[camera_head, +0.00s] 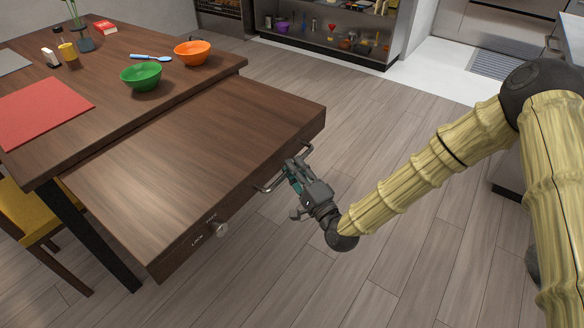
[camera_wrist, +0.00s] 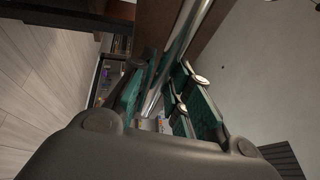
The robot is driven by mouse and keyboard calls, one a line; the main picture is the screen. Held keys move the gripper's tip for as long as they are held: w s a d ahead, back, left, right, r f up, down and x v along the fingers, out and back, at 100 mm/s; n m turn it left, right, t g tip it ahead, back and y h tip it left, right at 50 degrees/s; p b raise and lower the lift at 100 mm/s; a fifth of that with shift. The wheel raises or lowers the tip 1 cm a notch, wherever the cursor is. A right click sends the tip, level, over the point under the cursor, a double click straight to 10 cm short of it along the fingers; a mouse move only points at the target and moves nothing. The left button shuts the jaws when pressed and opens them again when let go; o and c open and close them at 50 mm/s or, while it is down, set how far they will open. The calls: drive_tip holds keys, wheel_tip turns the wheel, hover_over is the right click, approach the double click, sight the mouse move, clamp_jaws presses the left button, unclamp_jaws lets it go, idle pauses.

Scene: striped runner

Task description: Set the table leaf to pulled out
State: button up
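The table leaf (camera_head: 205,135) is a dark brown wooden board. It extends out from under the dark table top (camera_head: 110,115) on the side towards my arm, at a slightly lower level. A metal bar handle (camera_head: 264,189) is on the leaf's front edge. My gripper (camera_head: 292,172) is at the handle, with teal-padded fingers on either side of the bar. In the wrist view the bar (camera_wrist: 187,45) runs between the fingers (camera_wrist: 160,92), which look closed on it. The fingers hide part of the bar.
A pale knob (camera_head: 221,230) with LOCK and FREE markings is on the leaf's front edge; its setting is unclear. A green bowl (camera_head: 141,76), an orange bowl (camera_head: 192,53) and a red mat (camera_head: 42,111) are on the table. A yellow chair (camera_head: 27,212) stands left. Floor right of the leaf is clear.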

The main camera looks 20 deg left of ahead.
drive_tip(key=shift+s+a, duration=0.15)
drive_tip(key=v, duration=1.2)
idle(0.5)
drive_tip(key=s+d+f+n+g+h, duration=0.25)
drive_tip(key=s+d+f, duration=0.2)
drive_tip(key=f, duration=0.35)
drive_tip(key=s+d+f+n+g+h, duration=0.1)
drive_tip(key=s+d+f+g+h, duration=0.25)
drive_tip(key=d+f, duration=0.3)
drive_tip(key=s+d+f+n+g+h, duration=0.25)
drive_tip(key=s+d+f, duration=0.25)
drive_tip(key=f, duration=0.4)
drive_tip(key=s+d+f+n+g+h, duration=0.1)
drive_tip(key=s+d+f+g+h, duration=0.2)
drive_tip(key=s+d, duration=0.6)
drive_tip(key=s+d+n+g+h, duration=0.2)
drive_tip(key=s+d+h, duration=0.2)
drive_tip(key=s+d, duration=0.4)
wheel_tip(320, 180, up, 19)
drive_tip(key=w+p, duration=0.1)
drive_tip(key=p, duration=1.8)
drive_tip(key=shift+w+d+p, duration=0.25)
drive_tip(key=shift+w+p, duration=0.05)
drive_tip(key=shift+p, duration=0.1)
